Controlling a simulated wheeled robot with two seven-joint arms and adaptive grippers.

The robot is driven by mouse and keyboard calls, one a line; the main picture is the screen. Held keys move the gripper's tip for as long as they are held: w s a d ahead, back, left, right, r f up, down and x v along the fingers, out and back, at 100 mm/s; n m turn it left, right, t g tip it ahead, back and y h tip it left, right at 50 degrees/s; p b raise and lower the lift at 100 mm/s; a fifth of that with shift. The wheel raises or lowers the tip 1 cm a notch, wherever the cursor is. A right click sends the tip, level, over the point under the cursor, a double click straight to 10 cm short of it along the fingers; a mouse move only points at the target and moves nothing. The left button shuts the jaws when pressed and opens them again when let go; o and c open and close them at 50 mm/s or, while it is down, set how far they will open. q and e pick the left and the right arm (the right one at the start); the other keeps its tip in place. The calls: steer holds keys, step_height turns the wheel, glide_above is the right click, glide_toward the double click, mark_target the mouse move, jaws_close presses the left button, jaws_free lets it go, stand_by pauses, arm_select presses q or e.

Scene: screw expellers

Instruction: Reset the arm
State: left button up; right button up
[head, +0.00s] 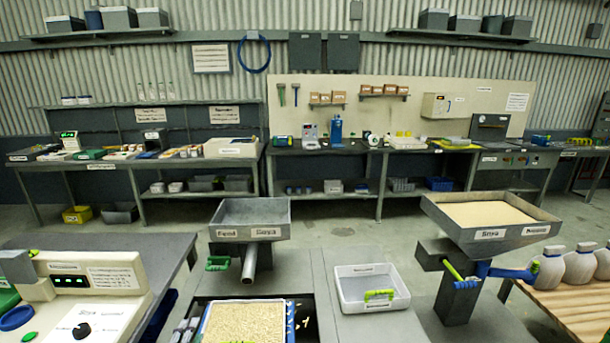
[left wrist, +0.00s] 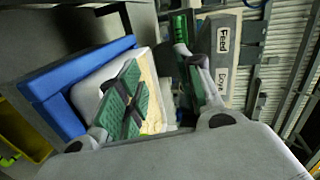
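My left gripper (left wrist: 155,62) shows in the left wrist view with its two green-padded fingers apart and nothing held between them. In the head view I cannot make it out clearly at the bottom edge. The empty grey feed hopper (head: 250,212), with a spout, stands beyond the tray. Its labelled side (left wrist: 225,50) is right of the fingers. My right gripper is not in view.
A control panel (head: 95,280) stands at the left. A grain-filled hopper (head: 490,215) and white jugs (head: 550,268) are farther right. Workbenches line the wall.

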arm_select(q)
steer(key=s+d+f+n+g+h, duration=0.1)
steer(key=s+d+f+n+g, duration=0.15)
steer(key=s+n+g, duration=0.35)
steer(key=s+d+f+n+g, duration=0.1)
steer(key=s+d+n+g, duration=0.2)
steer(key=s, duration=0.6)
steer(key=s+d+f+n+g+h, duration=0.1)
steer(key=s+d+f+n+g, duration=0.15)
steer(key=s+d+n, duration=0.35)
steer(key=s+a+f+m+g, duration=0.1)
steer(key=a+f, duration=0.1)
steer(key=f, duration=1.4)
steer(key=s+a+f, duration=0.1)
steer(key=a+f, duration=0.2)
steer(key=f, duration=1.2)
steer(key=s+a+f, duration=0.4)
steer(key=s+f, duration=0.6)
steer(key=s+a+f+g+y, duration=0.1)
steer(key=s+a+f, duration=0.3)
steer(key=s+f, duration=0.6)
steer(key=shift+s+m, duration=0.4)
steer(key=shift+s, duration=0.2)
